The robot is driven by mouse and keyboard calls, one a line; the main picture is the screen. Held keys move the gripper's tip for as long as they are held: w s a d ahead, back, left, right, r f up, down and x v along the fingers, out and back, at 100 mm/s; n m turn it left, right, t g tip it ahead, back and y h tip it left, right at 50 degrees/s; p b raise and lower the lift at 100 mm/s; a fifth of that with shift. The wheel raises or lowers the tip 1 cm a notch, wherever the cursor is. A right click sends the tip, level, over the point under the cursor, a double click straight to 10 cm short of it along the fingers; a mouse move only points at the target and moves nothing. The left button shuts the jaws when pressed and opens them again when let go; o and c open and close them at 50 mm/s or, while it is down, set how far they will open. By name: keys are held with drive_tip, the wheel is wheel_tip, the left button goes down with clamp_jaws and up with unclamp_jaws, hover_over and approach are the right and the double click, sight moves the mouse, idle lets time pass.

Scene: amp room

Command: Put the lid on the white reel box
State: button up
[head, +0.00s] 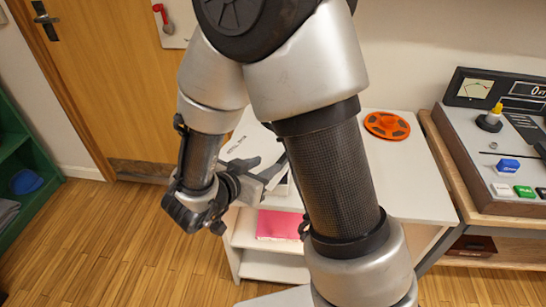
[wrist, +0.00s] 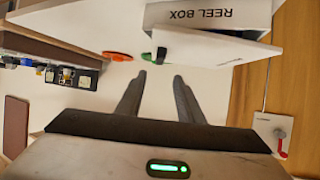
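The white reel box (wrist: 205,14) shows at the top of the wrist view, with "REEL BOX" lettering on its side. A flat white panel (wrist: 215,48), which looks like the lid, lies askew against the box's open side. I cannot tell how far it rests on the rim. In the head view a white lettered surface (head: 240,143) shows behind my arm, partly covered. My gripper (wrist: 158,78) is open, with its two dark fingers apart and nothing between them. In the head view my gripper (head: 278,168) is beside the box, overlapping it in the picture; contact cannot be told.
An orange reel (head: 386,125) lies on the white table (head: 415,180) to the right. A pink item (head: 279,225) is on the shelf below. A mixing console (head: 490,150) stands at the right, a green shelf (head: 22,160) at the left. The wooden floor at left is clear.

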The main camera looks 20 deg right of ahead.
drive_tip(key=w+a+r+n+t+y, duration=0.3)
drive_tip(key=a+r+n+y, duration=0.2)
drive_tip(key=a+r+y, duration=0.75)
drive_tip(key=s+d+r+n+g+h, duration=0.1)
drive_tip(key=s+d+r+n+g, duration=0.1)
drive_tip(key=s+d, duration=0.5)
drive_tip(key=s+d+r+n+g+h, duration=0.2)
drive_tip(key=s+d+g, duration=0.2)
drive_tip(key=s+d, duration=0.4)
drive_tip(key=s, duration=0.5)
drive_tip(key=shift+r+p, duration=0.25)
drive_tip(key=shift+p, duration=0.05)
drive_tip(key=shift+r+h, duration=0.1)
drive_tip(key=shift+h, duration=0.15)
